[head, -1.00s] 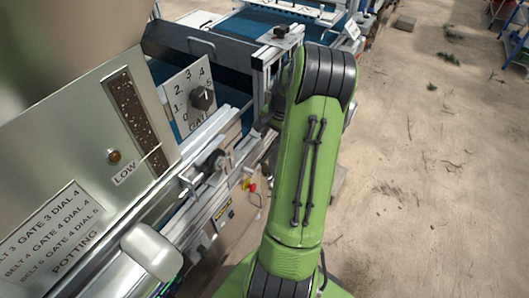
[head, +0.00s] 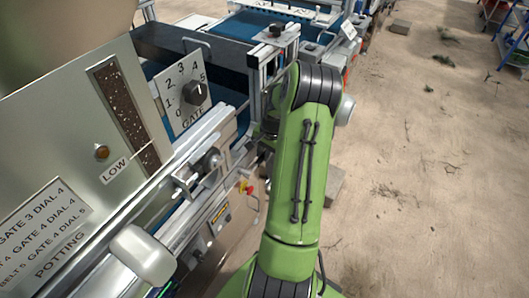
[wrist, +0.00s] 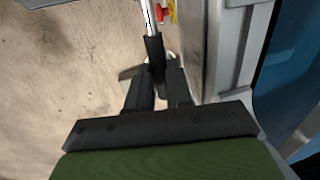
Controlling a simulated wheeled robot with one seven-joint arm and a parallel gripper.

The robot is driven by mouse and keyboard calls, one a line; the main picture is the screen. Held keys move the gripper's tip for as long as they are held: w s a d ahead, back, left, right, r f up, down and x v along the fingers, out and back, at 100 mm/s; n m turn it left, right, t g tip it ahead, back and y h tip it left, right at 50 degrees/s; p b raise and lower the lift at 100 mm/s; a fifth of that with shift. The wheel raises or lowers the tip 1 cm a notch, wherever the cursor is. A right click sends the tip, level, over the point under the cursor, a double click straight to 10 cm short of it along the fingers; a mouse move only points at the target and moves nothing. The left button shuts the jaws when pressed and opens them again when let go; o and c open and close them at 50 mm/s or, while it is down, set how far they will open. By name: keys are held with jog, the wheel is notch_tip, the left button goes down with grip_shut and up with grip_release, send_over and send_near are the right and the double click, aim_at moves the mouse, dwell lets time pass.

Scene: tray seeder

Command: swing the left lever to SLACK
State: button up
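A lever with a bright metal rod and a black grip (wrist: 155,47) shows at the top middle of the wrist view. Whether it is the left lever I cannot tell, and I see no SLACK mark. My gripper (wrist: 159,84) is at the lower end of this grip, with one dark finger on each side. The fingers look close to the grip, but I cannot tell whether they press on it. In the head view, my green arm hides my gripper and this lever.
The seeder's panel has a gate dial (head: 196,93) and a LOW gauge window (head: 128,117). A red and yellow control (head: 247,188) sits low on its side; red and yellow parts also show beside the rod in the wrist view. Sandy ground (head: 420,180) at right is mostly clear.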

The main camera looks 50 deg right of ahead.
grip_shut()
jog(key=shift+d+f+y+p, duration=0.1)
jog(key=shift+f+y+p, duration=0.2)
jog(key=shift+y+p, duration=0.65)
jog(key=shift+d+f+y+p, duration=0.1)
jog(key=shift+f+y+p, duration=0.45)
jog(key=shift+f+p, duration=0.35)
jog(key=shift+f+y, duration=0.5)
jog(key=shift+y, duration=0.2)
jog(key=o, duration=0.8)
grip_release()
notch_tip(320, 180, up, 10)
jog(key=p, duration=0.2)
jog(key=shift+p, duration=0.3)
